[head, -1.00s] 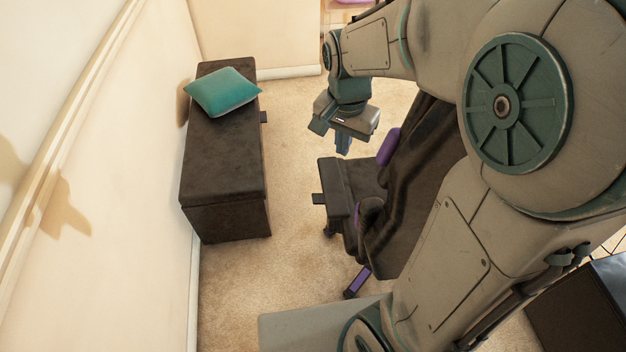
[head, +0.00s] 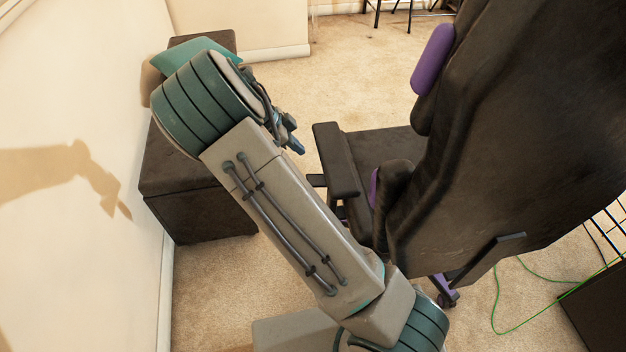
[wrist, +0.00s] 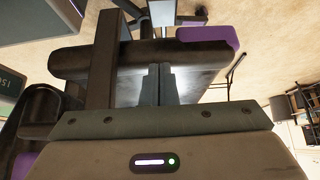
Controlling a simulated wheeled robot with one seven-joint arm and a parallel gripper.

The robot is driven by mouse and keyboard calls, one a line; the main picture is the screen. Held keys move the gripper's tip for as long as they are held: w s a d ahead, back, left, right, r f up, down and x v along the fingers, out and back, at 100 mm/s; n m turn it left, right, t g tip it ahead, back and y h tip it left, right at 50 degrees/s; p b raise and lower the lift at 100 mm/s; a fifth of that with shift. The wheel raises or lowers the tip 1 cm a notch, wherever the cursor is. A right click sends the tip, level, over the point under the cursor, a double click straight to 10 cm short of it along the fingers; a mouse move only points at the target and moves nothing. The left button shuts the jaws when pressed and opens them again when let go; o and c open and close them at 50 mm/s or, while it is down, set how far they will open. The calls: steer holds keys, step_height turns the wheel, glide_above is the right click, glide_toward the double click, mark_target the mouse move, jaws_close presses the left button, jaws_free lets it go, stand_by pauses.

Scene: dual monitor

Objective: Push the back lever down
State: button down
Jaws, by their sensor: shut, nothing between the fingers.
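A dark office chair with purple trim (head: 530,130) stands right of centre in the head view, its tall backrest toward me. A short dark lever (head: 317,180) sticks out left from under the armrest side of the seat. Another dark bar (head: 488,259) shows low behind the backrest; I cannot tell which is the back lever. My gripper (head: 296,146) is left of the armrest, mostly hidden by my forearm. In the wrist view my gripper (wrist: 160,84) is shut and empty, its fingers in front of dark chair parts (wrist: 190,52); contact cannot be told.
A dark bench (head: 190,200) with a teal pillow (head: 180,55) stands along the left wall. My arm fills the space between bench and chair. A green cable (head: 510,325) lies on the carpet at lower right.

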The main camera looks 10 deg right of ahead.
steer(key=shift+w+f, duration=0.15)
steer(key=shift+f, duration=0.15)
steer(key=b, duration=0.4)
glide_above(322, 180)
steer(key=a, duration=0.2)
step_height(322, 180, down, 8)
steer(key=shift+f, duration=0.1)
step_height(322, 180, down, 3)
steer(key=shift+a+f+b, duration=0.15)
steer(key=shift+b, duration=0.35)
steer(key=shift+a+f, duration=0.1)
steer(key=shift+f, duration=0.25)
